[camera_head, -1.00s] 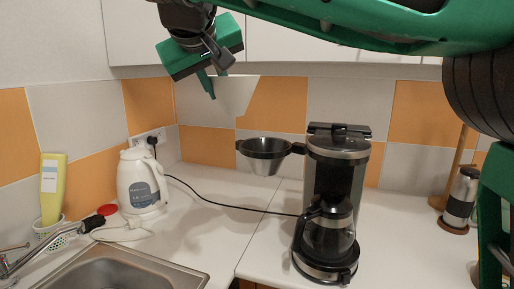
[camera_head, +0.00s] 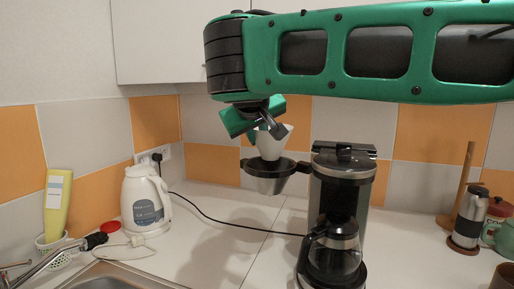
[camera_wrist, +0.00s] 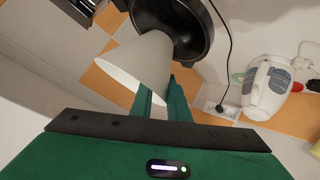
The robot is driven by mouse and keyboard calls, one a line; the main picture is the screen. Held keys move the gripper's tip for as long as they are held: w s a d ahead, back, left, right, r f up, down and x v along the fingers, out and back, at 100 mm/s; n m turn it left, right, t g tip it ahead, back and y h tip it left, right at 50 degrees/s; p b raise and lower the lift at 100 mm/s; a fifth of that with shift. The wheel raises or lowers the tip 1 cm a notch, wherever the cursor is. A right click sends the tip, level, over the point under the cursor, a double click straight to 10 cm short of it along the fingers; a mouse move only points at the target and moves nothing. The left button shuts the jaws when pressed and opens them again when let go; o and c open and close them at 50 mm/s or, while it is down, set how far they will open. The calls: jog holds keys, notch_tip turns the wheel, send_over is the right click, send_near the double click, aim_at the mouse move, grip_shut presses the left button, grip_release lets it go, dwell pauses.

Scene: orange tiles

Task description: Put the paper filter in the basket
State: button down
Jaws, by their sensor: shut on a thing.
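The paper filter (camera_head: 270,147) is a white cone, held upright by my gripper (camera_head: 268,128) just above the basket. It also shows in the wrist view (camera_wrist: 148,62), where my green fingers (camera_wrist: 160,98) pinch its rim. The basket (camera_head: 270,181) is a dark-rimmed metal cone swung out to the left of the coffee maker (camera_head: 341,200). In the head view the filter's lower tip overlaps the basket's opening; I cannot tell whether it touches the inside. The wrist view shows the basket's dark inside (camera_wrist: 188,28) beyond the filter.
A sink (camera_head: 115,277) is at the front left. A glass carafe (camera_head: 335,250) sits in the coffee maker. A grinder (camera_head: 468,216) stands at the right. The counter below the basket is clear.

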jog(key=shift+f, duration=1.25)
jog(key=shift+f, duration=0.6)
jog(key=c, duration=1.7)
grip_release()
jog(key=shift+o, duration=0.2)
jog(key=shift+r, duration=0.55)
jog(key=d+v, duration=0.1)
jog(key=v, duration=1.1)
jog(key=shift+a, duration=0.45)
